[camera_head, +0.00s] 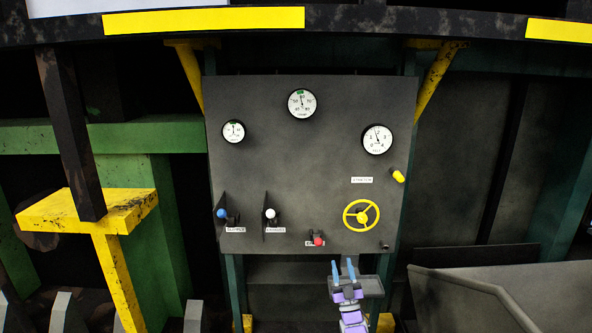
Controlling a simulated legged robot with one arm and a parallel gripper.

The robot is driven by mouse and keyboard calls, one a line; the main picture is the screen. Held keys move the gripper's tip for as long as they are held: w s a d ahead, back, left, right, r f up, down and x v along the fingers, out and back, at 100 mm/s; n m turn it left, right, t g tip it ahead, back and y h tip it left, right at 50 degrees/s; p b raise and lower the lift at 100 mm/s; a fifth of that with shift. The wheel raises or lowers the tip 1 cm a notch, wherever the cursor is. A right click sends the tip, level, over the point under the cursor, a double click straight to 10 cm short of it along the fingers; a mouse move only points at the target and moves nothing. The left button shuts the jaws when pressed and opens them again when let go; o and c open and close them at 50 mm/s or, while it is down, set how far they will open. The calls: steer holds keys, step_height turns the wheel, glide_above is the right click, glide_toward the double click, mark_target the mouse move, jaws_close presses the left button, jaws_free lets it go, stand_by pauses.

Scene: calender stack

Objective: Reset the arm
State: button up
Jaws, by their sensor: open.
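My gripper (343,271) shows at the bottom of the view, right of the middle, with two blue fingers pointing up. The fingers stand apart with nothing between them, so it is open and empty. My arm below it is purple and grey and runs out of the bottom edge. In the picture the fingertips lie just below the lower edge of a dark grey control panel (320,120). I cannot tell how far they are from it in depth.
The panel carries three round gauges, a yellow handwheel (345,214), a blue knob (221,213), a white knob (270,213), a red knob (318,242) and a yellow handle (398,176). A yellow stand (85,212) is at left. A grey metal bin (500,290) is at lower right.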

steer(key=w+r+m+g+h, duration=0.4)
steer(key=w+r+g+h, duration=0.15)
steer(key=r+g, duration=0.45)
steer(key=s+a+r+g, duration=0.1)
steer(key=s+g, duration=0.8)
steer(key=s, duration=2.6)
steer(key=s+r+m+g+h, duration=0.1)
steer(key=s+g, duration=0.8)
steer(key=s, duration=2.7)
steer(key=shift+a+g, duration=0.4)
